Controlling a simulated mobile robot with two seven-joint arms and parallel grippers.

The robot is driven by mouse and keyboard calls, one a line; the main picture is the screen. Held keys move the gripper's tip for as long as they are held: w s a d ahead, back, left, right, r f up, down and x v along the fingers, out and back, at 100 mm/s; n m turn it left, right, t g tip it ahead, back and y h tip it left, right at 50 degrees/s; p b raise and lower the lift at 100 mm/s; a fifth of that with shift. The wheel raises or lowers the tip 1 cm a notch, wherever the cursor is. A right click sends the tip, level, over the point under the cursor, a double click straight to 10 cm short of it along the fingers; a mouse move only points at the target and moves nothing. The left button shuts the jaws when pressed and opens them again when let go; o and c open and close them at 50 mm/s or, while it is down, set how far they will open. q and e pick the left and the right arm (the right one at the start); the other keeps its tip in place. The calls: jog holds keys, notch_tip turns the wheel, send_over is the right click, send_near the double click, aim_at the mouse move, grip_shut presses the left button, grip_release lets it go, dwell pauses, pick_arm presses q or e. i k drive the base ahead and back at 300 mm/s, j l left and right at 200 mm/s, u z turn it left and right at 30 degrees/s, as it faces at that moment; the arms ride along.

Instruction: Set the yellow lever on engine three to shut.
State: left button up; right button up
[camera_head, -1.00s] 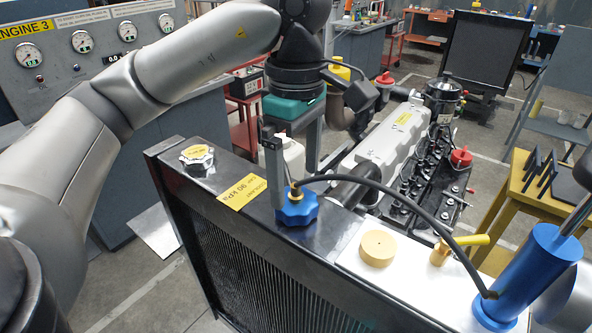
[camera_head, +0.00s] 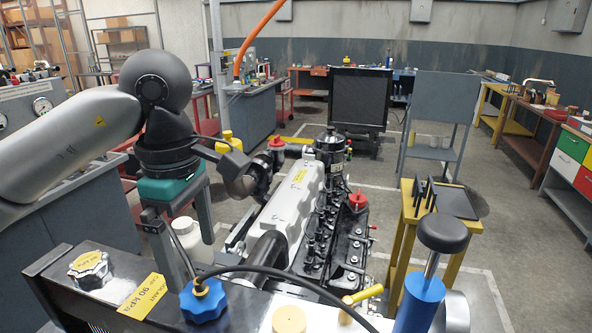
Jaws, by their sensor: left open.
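The yellow lever (camera_head: 366,293) sits on a small brass valve (camera_head: 345,312) at the bottom edge, on the near end of the engine. It points right and slightly up in the picture. My left gripper (camera_head: 190,265) points down with its fingers apart and nothing visible between them. It is left of the lever and well apart from it, above and behind the blue star knob (camera_head: 203,300). Whether a finger touches that knob I cannot tell. My right gripper is not in view.
A black hose (camera_head: 300,277) arches from the blue knob towards the lever. A tan round cap (camera_head: 289,319) lies left of the lever. A blue cylinder with a black knob (camera_head: 443,233) rises right of it. The engine block (camera_head: 290,205) lies behind.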

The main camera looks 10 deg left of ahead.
aim_at(376, 290)
jog(key=k, duration=1.5)
